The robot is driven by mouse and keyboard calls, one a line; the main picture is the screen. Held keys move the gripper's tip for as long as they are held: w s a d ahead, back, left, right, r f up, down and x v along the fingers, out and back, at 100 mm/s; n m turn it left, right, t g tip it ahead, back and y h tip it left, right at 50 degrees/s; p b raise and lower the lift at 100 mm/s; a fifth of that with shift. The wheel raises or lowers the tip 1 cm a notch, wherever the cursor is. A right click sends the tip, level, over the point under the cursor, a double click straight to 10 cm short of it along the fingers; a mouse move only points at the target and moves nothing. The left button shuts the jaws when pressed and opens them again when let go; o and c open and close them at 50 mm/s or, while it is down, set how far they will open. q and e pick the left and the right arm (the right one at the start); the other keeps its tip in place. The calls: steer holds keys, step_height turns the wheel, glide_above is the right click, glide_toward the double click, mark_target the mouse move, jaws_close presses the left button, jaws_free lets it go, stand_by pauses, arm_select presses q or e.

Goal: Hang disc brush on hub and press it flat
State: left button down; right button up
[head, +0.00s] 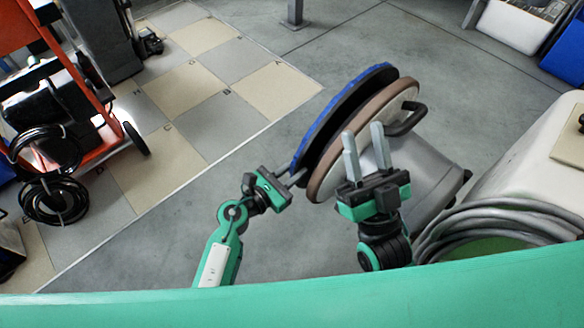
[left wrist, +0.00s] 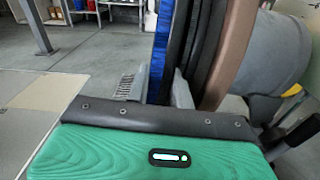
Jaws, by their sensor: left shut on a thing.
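The disc brush (head: 340,112), with a blue bristle face and black backing, stands on edge, held at its lower left rim by my left gripper (head: 297,178). In the left wrist view its blue face (left wrist: 160,50) passes between my two fingers (left wrist: 157,90). Just right of it is a brown-rimmed disc (head: 362,140) on the front of a grey machine (head: 432,180), roughly parallel to the brush. The two discs are very close; I cannot tell if they touch. The hub is hidden. My right gripper (head: 366,152) is open and empty, fingers up, in front of the brown-rimmed disc.
A black handle (head: 408,120) sticks out of the machine. Coiled grey hose (head: 490,222) lies at the right beside a pale machine. An orange cart (head: 95,90) with black cables stands at the left. The floor left of the brush is clear.

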arm_select(q)
steer(key=shift+r, duration=0.1)
steer(key=shift+s+d, duration=0.35)
steer(key=shift+s, duration=0.05)
steer(key=shift+s+d, duration=0.15)
steer(key=shift+s, duration=0.05)
stand_by(0.6)
steer(key=shift+f, duration=0.35)
stand_by(0.4)
steer(key=c, duration=1.1)
jaws_free()
steer(key=shift+c, duration=0.2)
steer(key=shift+s+f, duration=0.1)
steer(key=shift+f, duration=0.05)
